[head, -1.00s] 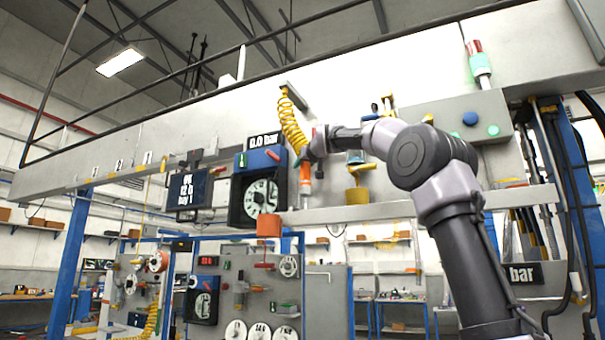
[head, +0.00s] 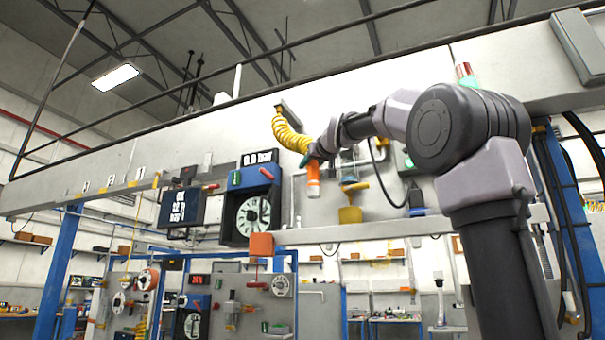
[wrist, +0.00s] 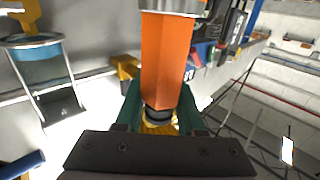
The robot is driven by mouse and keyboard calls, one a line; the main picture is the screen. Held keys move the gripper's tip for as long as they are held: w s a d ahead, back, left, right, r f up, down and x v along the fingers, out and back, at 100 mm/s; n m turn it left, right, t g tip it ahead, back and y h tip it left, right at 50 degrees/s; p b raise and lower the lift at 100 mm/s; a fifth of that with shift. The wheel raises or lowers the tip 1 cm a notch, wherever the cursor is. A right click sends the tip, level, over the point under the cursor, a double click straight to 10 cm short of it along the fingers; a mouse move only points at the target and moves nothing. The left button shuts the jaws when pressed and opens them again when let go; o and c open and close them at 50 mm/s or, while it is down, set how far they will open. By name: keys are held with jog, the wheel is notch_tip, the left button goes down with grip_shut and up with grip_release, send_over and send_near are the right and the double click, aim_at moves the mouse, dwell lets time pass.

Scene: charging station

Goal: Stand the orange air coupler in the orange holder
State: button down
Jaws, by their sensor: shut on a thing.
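The orange air coupler (head: 313,178) hangs roughly upright from my gripper (head: 318,152) in the head view, with the yellow coiled hose (head: 288,132) running up from the grip. In the wrist view my gripper (wrist: 160,112) has its green fingers shut on the coupler's dark collar; the orange faceted body (wrist: 168,60) points away, with a metal end at the top edge. The orange holder (head: 261,245) is the small orange block at the front beam, in the head view. It is below and left of the coupler, clearly apart from it. Its opening is not visible.
A round gauge (head: 250,213) stands left of the coupler, with a dark display (head: 181,207) farther left. A yellow holder (head: 350,215) is to the right. A grey beam (head: 400,228) runs below.

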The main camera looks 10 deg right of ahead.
aim_at(315, 179)
jog(key=s, duration=0.4)
jog(key=shift+s+d, duration=0.3)
jog(key=w+a, duration=1.1)
jog(key=a, duration=0.3)
jog(key=shift+w+a, duration=0.3)
jog(key=shift+w, duration=0.1)
dwell(1.2)
jog(key=shift+f, duration=0.2)
notch_tip(315, 179, down, 14)
jog(key=w, duration=0.1)
jog(key=shift+w, duration=0.25)
dwell(1.8)
jog(key=shift+a+f, duration=0.1)
jog(key=shift+c, duration=2.2)
grip_release()
jog(key=shift+s, duration=0.1)
